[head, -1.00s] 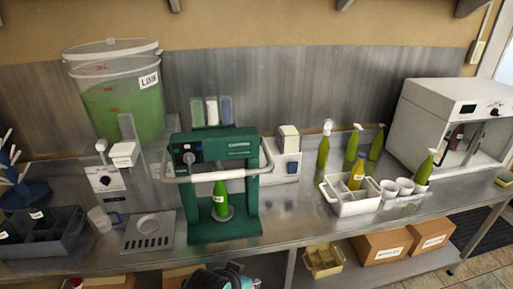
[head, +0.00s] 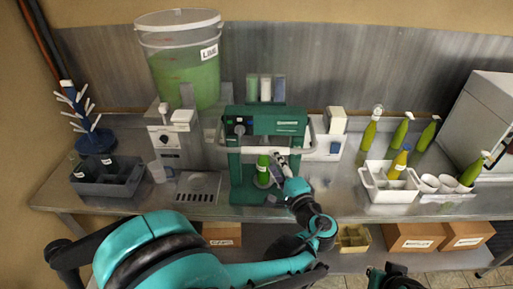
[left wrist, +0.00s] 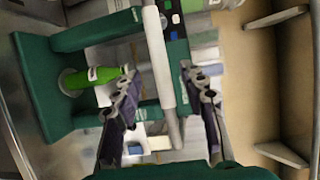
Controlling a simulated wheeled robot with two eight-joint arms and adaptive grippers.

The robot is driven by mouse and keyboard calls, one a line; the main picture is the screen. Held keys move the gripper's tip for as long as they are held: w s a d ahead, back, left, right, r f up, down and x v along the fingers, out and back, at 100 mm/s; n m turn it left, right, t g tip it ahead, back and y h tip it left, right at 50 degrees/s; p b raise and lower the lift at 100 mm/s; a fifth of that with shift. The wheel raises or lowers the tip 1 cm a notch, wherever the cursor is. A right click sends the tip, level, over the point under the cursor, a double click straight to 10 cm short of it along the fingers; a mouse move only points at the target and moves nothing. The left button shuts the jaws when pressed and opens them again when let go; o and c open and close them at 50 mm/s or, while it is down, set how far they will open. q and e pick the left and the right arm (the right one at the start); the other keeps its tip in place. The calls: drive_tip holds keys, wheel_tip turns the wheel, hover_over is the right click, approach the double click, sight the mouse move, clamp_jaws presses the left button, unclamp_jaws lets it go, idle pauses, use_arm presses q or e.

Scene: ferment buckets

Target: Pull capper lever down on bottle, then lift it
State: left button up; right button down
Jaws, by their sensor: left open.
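The green capper (head: 268,122) stands on the steel bench, with its white lever bar (head: 240,150) running level across its front. A green bottle (head: 263,168) stands upright in the capper below the bar. My left gripper (head: 279,160) is open at the bar, just right of the bottle. In the left wrist view, the white lever bar (left wrist: 158,55) runs between the two spread fingers of my left gripper (left wrist: 160,74); whether they touch it I cannot tell. The bottle (left wrist: 95,76) shows left of the fingers.
A lime bucket (head: 185,65) stands behind left. A dark crate (head: 105,185) and blue bottle rack (head: 95,140) are further left. Boxes (head: 415,236) sit below.

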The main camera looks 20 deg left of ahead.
sight(267, 153)
use_arm(q)
drive_tip(key=x, duration=0.7)
drive_tip(key=shift+w+a+f+b, duration=0.1)
drive_tip(key=shift+w+a+b, duration=0.1)
drive_tip(key=shift+b, duration=0.15)
drive_tip(key=shift+c, duration=0.4)
clamp_jaws()
